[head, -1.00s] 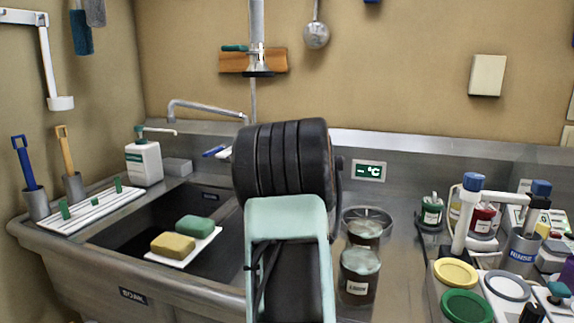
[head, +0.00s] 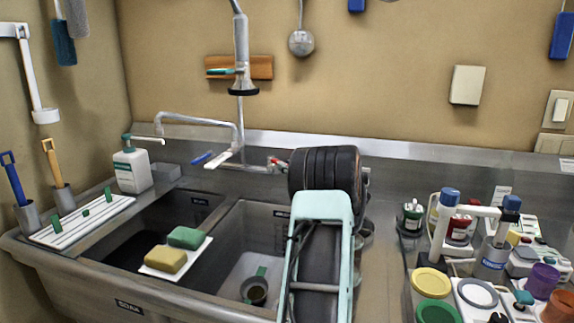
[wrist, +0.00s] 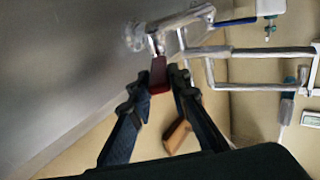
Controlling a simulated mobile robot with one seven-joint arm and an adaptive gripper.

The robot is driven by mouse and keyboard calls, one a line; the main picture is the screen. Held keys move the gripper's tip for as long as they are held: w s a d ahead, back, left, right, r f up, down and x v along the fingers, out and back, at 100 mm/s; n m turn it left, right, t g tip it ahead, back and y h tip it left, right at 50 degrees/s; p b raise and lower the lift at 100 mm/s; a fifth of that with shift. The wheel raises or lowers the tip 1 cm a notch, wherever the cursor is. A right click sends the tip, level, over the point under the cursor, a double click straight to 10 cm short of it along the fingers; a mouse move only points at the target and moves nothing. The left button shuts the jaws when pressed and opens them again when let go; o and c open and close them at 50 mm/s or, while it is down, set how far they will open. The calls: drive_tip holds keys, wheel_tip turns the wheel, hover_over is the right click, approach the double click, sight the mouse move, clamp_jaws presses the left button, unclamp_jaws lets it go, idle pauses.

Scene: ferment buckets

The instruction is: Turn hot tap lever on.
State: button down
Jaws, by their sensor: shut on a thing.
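The hot tap lever (wrist: 158,74) shows as a dark red grip in the wrist view, on a silver tap body (wrist: 150,40). My gripper (wrist: 161,84) has its two black fingers on either side of the red grip, closed on its near end. In the head view a small red piece of the lever (head: 273,162) shows at the back of the sink, just left of my black wrist. My arm hides the fingertips there. A blue lever (head: 202,157) sits farther left on the same tap.
The silver spout (head: 195,120) and spray head (head: 241,72) stand left of my arm. Yellow and green sponges (head: 165,260) lie on a white tray over the sink. A soap bottle (head: 132,168) stands at left. Bottles and jars crowd the right counter.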

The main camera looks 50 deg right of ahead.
drive_tip(key=shift+r, duration=0.1)
drive_tip(key=c, duration=1.8)
unclamp_jaws()
drive_tip(key=s+a, duration=0.2)
drive_tip(key=s, duration=0.9)
drive_tip(key=shift+s, duration=0.4)
